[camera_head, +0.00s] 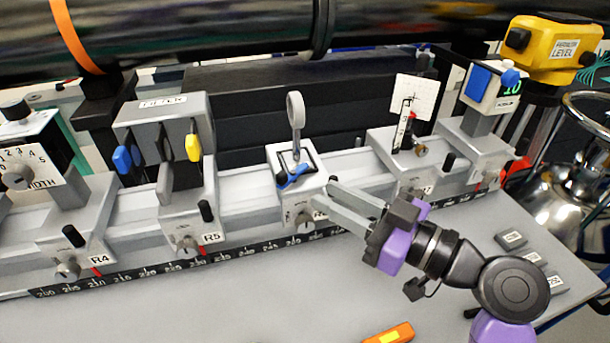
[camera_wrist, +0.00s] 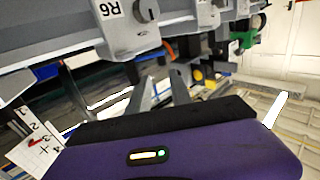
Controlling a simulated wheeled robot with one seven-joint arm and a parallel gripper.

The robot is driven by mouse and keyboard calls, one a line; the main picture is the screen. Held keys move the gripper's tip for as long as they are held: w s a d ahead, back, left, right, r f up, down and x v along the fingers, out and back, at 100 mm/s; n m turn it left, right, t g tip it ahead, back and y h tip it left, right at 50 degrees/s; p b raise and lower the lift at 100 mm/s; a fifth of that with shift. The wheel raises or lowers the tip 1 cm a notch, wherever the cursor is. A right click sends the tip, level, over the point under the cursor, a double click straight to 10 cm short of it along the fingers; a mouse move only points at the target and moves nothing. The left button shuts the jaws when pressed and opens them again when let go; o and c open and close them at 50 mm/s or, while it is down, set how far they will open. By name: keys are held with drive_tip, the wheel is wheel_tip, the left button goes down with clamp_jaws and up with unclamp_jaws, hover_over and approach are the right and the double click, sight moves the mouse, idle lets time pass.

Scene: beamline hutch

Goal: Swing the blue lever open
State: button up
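A multi-lever box (camera_head: 160,108) stands on the R5 carrier at the left, with a blue lever tab (camera_head: 122,158) on its left side and a yellow tab (camera_head: 193,147) on its right. A second blue part (camera_head: 294,178), lever-like, lies on top of the middle carrier (camera_head: 283,205), below a grey ring on a stem (camera_head: 296,112). I cannot tell from the pictures alone which is the named lever. My gripper (camera_head: 322,192) is just right of the middle carrier, its fingers apart and nothing seen between them. In the wrist view the fingers (camera_wrist: 160,76) also show a gap.
The rail (camera_head: 240,205) with its carriers runs across the bench. A dark pipe (camera_head: 200,40) spans overhead. An orange object (camera_head: 389,333) lies at the front; the bench front left (camera_head: 200,310) is clear.

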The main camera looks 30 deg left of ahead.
sight(285, 176)
drive_tip(key=shift+g, duration=0.3)
drive_tip(key=a+p, duration=0.1)
drive_tip(key=a, duration=0.7)
drive_tip(key=shift+r, duration=0.1)
drive_tip(key=shift+c, duration=0.3)
clamp_jaws()
